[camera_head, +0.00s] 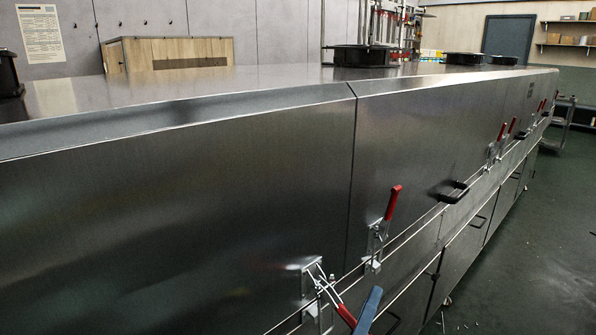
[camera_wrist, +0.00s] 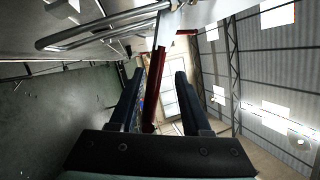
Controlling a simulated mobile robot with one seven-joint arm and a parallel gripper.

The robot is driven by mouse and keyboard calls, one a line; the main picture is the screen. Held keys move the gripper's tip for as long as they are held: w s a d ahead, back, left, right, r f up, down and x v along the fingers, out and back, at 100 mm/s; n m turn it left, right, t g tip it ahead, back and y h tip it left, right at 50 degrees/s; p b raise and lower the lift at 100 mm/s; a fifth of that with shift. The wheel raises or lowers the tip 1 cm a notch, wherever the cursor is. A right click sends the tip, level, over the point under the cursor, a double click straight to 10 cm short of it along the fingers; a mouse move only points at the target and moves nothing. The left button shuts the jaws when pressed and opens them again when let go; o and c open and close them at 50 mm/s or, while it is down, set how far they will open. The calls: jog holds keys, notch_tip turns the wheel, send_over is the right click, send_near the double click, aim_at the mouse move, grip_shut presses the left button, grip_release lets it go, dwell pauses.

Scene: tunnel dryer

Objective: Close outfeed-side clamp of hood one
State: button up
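The nearest toggle clamp (camera_head: 318,287) sits on the front of the near hood, beside the hood seam. Its red handle (camera_head: 347,316) slants out and down to the right, away from the panel. A blue finger of my gripper (camera_head: 369,310) is just right of this handle at the bottom edge. In the wrist view my gripper (camera_wrist: 159,75) has its two dark fingers apart. A red handle (camera_wrist: 153,95) lies between them, nearer the left finger, with a gap to the right finger. Contact cannot be told.
Beyond the seam, another clamp (camera_head: 376,245) has its red handle upright. More red-handled clamps (camera_head: 503,138) and a black handle (camera_head: 453,192) lie farther along the long metal dryer (camera_head: 440,125). The green floor (camera_head: 530,240) at right is mostly clear.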

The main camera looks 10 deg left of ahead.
jog(key=s+a+f+m+b, duration=0.1)
jog(key=s+a+f, duration=0.1)
jog(key=s, duration=0.4)
jog(key=s+a+f+b, duration=0.1)
jog(key=s+a+f, duration=0.2)
jog(key=s, duration=0.2)
jog(key=a+r+n+t+y+p, duration=0.1)
jog(key=r+n+y+p, duration=0.3)
jog(key=r, duration=1.1)
jog(key=a+r+n+t+y+p, duration=0.1)
jog(key=r+n+t+y+p, duration=0.2)
jog(key=r+n+p, duration=0.5)
jog(key=s+a+r+n+t+y+p, duration=0.1)
jog(key=r+n+y+p, duration=0.4)
jog(key=r, duration=1.8)
jog(key=shift+a+r+n+t+p, duration=0.3)
jog(key=shift+n+t+p, duration=0.4)
jog(key=shift+n, duration=0.5)
jog(key=shift+s, duration=0.1)
